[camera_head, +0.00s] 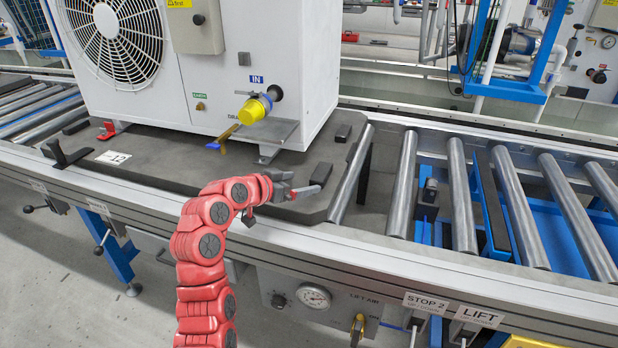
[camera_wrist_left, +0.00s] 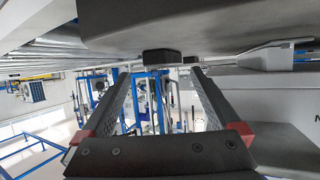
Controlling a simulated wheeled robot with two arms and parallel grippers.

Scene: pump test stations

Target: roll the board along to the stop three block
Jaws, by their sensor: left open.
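The dark grey board (camera_head: 165,160) lies on the roller conveyor at the left, carrying a large white fan unit (camera_head: 240,60). A label reading 12 is on its near edge. My left gripper (camera_head: 300,187) is open over the board's near right corner; I cannot tell whether it touches. In the left wrist view the two fingers (camera_wrist_left: 160,78) are apart, with a small dark block (camera_wrist_left: 162,57) beyond the gap and a dark slab, probably the board (camera_wrist_left: 190,22), above. A STOP 2 plate (camera_head: 427,303) is on the front rail. I cannot identify a stop three block. My right gripper is out of view.
Bare rollers (camera_head: 460,195) run right of the board, with a dark upright stop piece (camera_head: 429,192) between two of them. A LIFT plate (camera_head: 479,316) and a gauge (camera_head: 314,297) are on the front side. A yellow-capped fitting (camera_head: 255,109) juts from the unit.

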